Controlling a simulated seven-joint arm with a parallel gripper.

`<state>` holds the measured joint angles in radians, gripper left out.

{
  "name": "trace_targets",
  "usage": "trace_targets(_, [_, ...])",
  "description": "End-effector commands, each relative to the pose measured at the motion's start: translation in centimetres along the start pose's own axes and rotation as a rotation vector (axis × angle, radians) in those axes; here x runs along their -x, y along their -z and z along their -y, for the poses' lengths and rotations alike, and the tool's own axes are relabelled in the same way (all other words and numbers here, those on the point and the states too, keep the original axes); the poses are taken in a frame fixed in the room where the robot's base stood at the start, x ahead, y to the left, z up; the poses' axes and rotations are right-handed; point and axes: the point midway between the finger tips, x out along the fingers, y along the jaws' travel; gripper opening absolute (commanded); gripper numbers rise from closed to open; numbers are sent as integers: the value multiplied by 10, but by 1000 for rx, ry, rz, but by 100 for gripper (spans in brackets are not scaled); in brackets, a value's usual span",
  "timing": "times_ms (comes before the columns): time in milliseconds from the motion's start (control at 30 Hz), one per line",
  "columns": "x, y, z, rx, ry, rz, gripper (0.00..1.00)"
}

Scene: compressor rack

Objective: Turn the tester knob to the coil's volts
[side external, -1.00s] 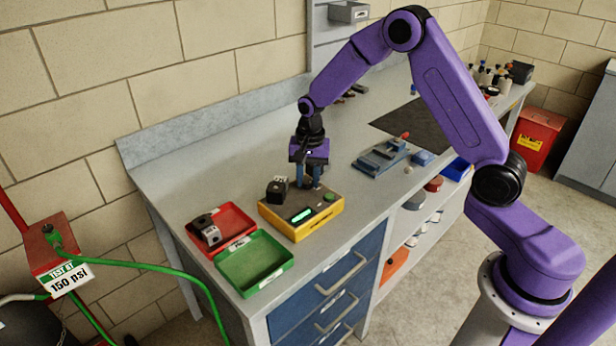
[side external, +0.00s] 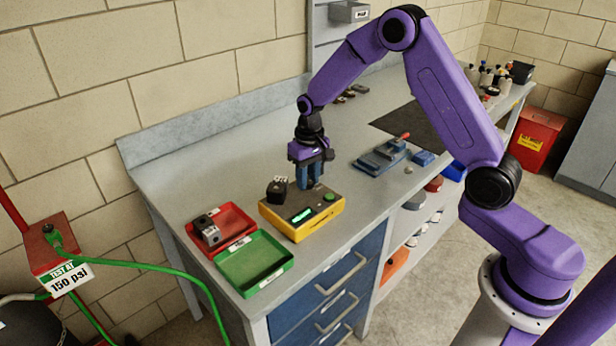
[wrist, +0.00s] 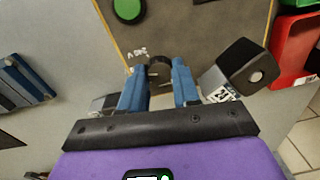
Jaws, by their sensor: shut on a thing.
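The yellow tester (side external: 293,233) with a dark top sits on the bench. It has a lit green display (side external: 301,216) and a round green button (side external: 328,197); the button also shows in the wrist view (wrist: 128,8). My gripper (wrist: 160,80) points down at the tester's back edge, its blue fingers shut on the dark knob (wrist: 160,68). White print shows beside the knob, too small to read. The fingers hide the knob in the side view. A black coil (side external: 277,190) with a white label stands at the tester's back left corner, beside my gripper; it also shows in the wrist view (wrist: 238,68).
A red tray (side external: 240,222) holding another dark block (side external: 207,230) and an empty green tray (side external: 254,264) lie left of the tester. A blue-grey fixture (side external: 381,156) stands to the right.

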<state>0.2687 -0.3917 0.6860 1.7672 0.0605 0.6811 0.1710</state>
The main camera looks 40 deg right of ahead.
Motion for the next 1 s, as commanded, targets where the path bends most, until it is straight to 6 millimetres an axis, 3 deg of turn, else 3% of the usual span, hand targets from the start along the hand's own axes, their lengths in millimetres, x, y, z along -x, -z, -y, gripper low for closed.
trace_targets(600, [1, 1, 1, 582, 0, 22, 1])
trace_targets(1000, [1, 1, 2, 874, 0, 32, 1])
